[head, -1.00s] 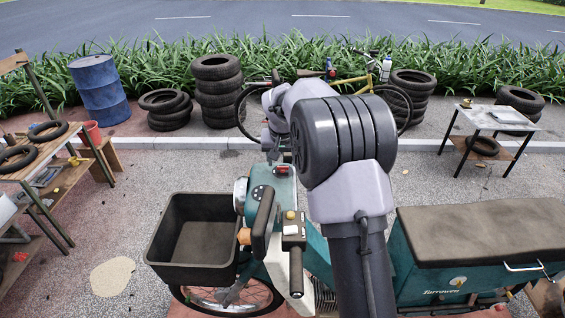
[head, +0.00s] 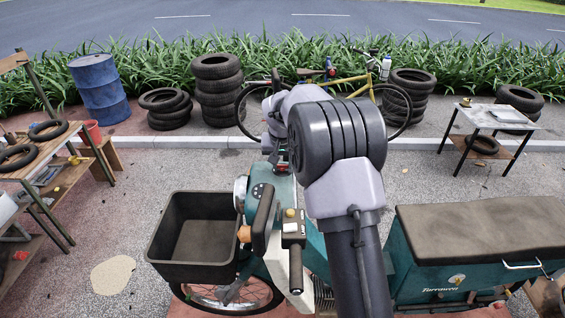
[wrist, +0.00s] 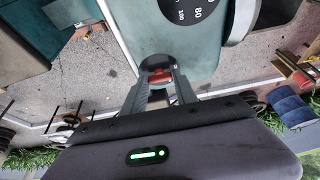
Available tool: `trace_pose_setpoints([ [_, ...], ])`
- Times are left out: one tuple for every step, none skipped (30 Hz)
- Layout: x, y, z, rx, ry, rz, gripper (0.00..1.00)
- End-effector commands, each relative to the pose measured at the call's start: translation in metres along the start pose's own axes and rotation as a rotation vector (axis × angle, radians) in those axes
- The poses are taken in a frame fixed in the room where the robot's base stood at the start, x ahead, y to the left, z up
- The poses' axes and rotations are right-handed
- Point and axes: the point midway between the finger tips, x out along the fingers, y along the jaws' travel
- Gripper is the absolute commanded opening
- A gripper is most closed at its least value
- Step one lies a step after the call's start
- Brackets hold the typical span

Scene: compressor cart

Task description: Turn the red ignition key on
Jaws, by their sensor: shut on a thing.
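The red ignition key (wrist: 160,77) sits in a dark round socket on the teal console of the moped (wrist: 180,45). In the wrist view my gripper (wrist: 159,72) reaches over it, one finger on either side, and is shut on the key. The fingers hide the key's sides, and I cannot tell its turned position.
The handlebar grip (head: 296,270) and a black front basket (head: 190,268) lie close by. The brown seat (head: 480,232) is at the right. A workbench stands far left, a small table (head: 495,117) at right. Tyre stacks and a yellow bicycle stand behind.

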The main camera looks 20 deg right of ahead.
Motion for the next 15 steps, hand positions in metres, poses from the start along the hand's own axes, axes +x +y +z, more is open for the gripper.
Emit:
trace_pose_setpoints([
  [0.0009, -0.0003, -0.0001, 0.007, 0.001, 0.003, 0.0],
  [0.0011, -0.0005, -0.0001, 0.014, 0.002, 0.006, 0.0],
  [0.0013, -0.0006, -0.0002, 0.027, 0.002, 0.012, 0.0],
  [0.0015, -0.0007, -0.0004, 0.038, 0.003, 0.017, 0.0],
  [0.0017, -0.0009, -0.0003, 0.052, 0.003, 0.022, 0.0],
  [0.002, -0.001, -0.0003, 0.073, 0.003, 0.031, 0.0],
  [0.0023, -0.0013, -0.0003, 0.09, 0.003, 0.038, 0.0],
  [0.0026, -0.0016, -0.0001, 0.109, 0.003, 0.046, 0.0],
  [0.0028, -0.0022, -0.0003, 0.137, 0.003, 0.057, 0.0],
  [0.0028, -0.0025, -0.0004, 0.159, 0.004, 0.067, 0.0],
  [0.003, -0.0029, -0.0002, 0.183, 0.003, 0.076, 0.0],
  [0.0031, -0.0029, -0.0003, 0.216, 0.003, 0.091, 0.0],
  [0.0029, -0.0032, -0.0007, 0.242, 0.004, 0.101, 0.0],
  [0.0029, -0.0032, -0.0006, 0.269, 0.003, 0.112, 0.0],
  [0.0024, -0.0038, -0.001, 0.304, 0.004, 0.127, 0.0],
])
